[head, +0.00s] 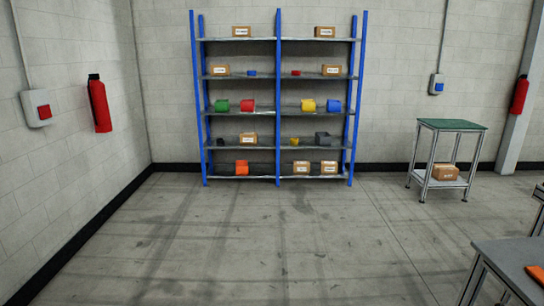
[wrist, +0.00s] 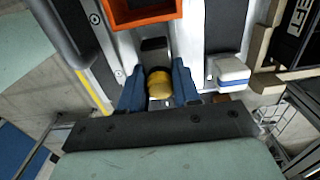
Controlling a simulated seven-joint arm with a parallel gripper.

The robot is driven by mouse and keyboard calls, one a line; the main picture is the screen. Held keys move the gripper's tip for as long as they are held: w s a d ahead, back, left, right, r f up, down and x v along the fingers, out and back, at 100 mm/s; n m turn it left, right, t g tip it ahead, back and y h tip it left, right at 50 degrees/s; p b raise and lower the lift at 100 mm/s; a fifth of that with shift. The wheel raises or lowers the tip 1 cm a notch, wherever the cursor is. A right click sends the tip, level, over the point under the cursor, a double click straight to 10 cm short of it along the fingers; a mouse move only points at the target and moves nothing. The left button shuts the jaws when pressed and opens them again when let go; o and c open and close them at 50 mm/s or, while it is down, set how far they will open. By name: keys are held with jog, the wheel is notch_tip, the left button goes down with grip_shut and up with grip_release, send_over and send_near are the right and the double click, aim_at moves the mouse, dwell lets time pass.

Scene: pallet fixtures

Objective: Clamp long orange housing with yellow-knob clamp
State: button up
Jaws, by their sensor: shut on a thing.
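In the wrist view, my gripper (wrist: 159,70) has its two dark blue fingers on either side of the yellow knob (wrist: 160,84) of the clamp and is shut on it. A dark block (wrist: 153,45), perhaps the clamp's pad, lies just beyond the knob, towards the housing. The orange housing (wrist: 147,15) is at the top edge, only partly in view; its open dark inside shows. A gap separates it from my fingers. My gripper is not in the head view.
Beside my right finger in the wrist view is a white block with a blue stripe (wrist: 231,73). A dark bar (wrist: 62,35) runs along the left. In the head view, an orange piece (head: 536,272) lies on a grey table (head: 505,258), cut by the right edge.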

jog(key=shift+w, duration=1.1)
jog(key=o, duration=0.8)
jog(key=shift+r, duration=0.1)
jog(key=shift+r, duration=3.9)
jog(key=shift+w, duration=0.1)
